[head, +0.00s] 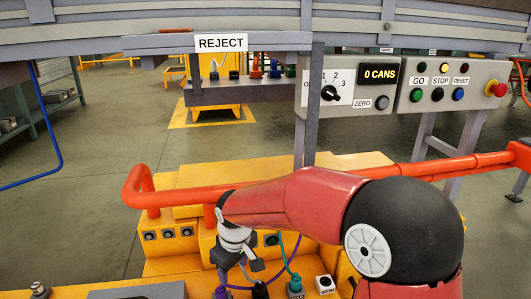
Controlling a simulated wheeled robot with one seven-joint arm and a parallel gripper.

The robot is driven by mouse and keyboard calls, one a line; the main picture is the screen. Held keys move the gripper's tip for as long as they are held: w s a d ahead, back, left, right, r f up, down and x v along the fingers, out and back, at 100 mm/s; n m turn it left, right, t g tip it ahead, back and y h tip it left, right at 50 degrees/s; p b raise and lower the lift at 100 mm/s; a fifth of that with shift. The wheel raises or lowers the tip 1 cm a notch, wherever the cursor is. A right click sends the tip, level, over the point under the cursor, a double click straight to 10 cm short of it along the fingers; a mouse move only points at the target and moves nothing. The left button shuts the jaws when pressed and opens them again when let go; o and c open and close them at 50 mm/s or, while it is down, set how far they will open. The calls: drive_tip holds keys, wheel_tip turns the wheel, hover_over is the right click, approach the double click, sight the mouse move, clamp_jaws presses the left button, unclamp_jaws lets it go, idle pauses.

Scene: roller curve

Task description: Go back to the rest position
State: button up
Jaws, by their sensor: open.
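My red arm reaches from the lower right toward the lower middle of the head view. Its grey and white wrist bends down to my gripper (239,274), which is small and dark here. The gripper is open, and I see nothing held in it. Its fingertips are hard to make out against the cables and dark parts behind them.
A grey conveyor frame with a REJECT sign (221,43) crosses the top. A panel with a dial (330,94) and a 0 CANS display (379,73) hangs below it. A button box (451,86) sits to the right. Open floor (90,190) lies at left.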

drive_tip(key=s+d+r+m+t+p, duration=0.1)
drive_tip(key=s+d+r+m+p, duration=0.1)
drive_tip(key=d+r, duration=0.65)
drive_tip(key=s+d+r+m+t+p, duration=0.1)
drive_tip(key=s+d+r+m+p, duration=0.2)
drive_tip(key=s+d+r, duration=0.3)
drive_tip(key=s+d+r+m+t+h+p, duration=0.1)
drive_tip(key=s+d+r+m, duration=0.4)
drive_tip(key=s+d, duration=0.5)
drive_tip(key=shift+s+d+r+m+t+p, duration=0.35)
drive_tip(key=shift+s+r+t+p, duration=0.25)
drive_tip(key=shift+s+p, duration=0.3)
drive_tip(key=shift+w, duration=0.1)
drive_tip(key=shift+c, duration=0.4)
